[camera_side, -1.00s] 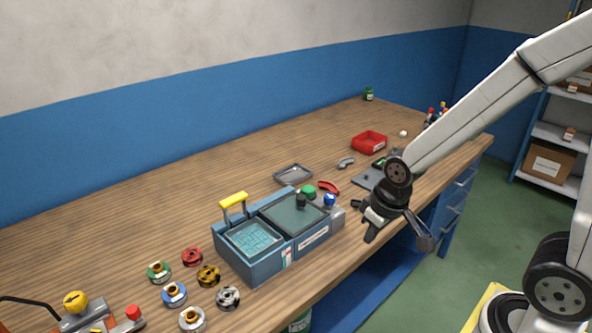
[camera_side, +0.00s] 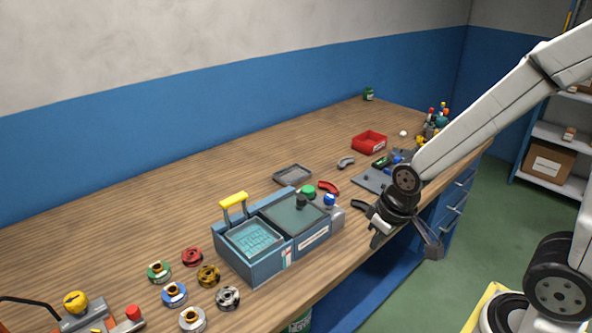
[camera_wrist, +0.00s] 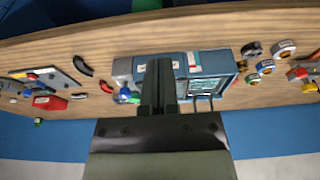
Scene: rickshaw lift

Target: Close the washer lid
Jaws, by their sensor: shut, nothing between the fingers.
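The blue-grey washer (camera_side: 265,270) stands on the bench, upright, with two square bays. The left bay (camera_side: 254,240) shows a teal grid inside and looks uncovered. A yellow bar (camera_side: 234,199) stands raised on posts at its back edge; I cannot tell whether it belongs to the lid. A dark panel (camera_side: 293,216) with a black knob fills the right bay. My gripper (camera_side: 378,240) is shut and empty, right of the washer and apart from it, by the bench's front edge. In the wrist view my gripper (camera_wrist: 158,64) hides part of the washer (camera_wrist: 209,63).
Coloured spools (camera_side: 174,294) lie left of the washer. A grey tray (camera_side: 292,174), a red handle (camera_side: 328,187) and a black handle (camera_side: 362,205) lie nearby. A red bin (camera_side: 369,142) is farther back.

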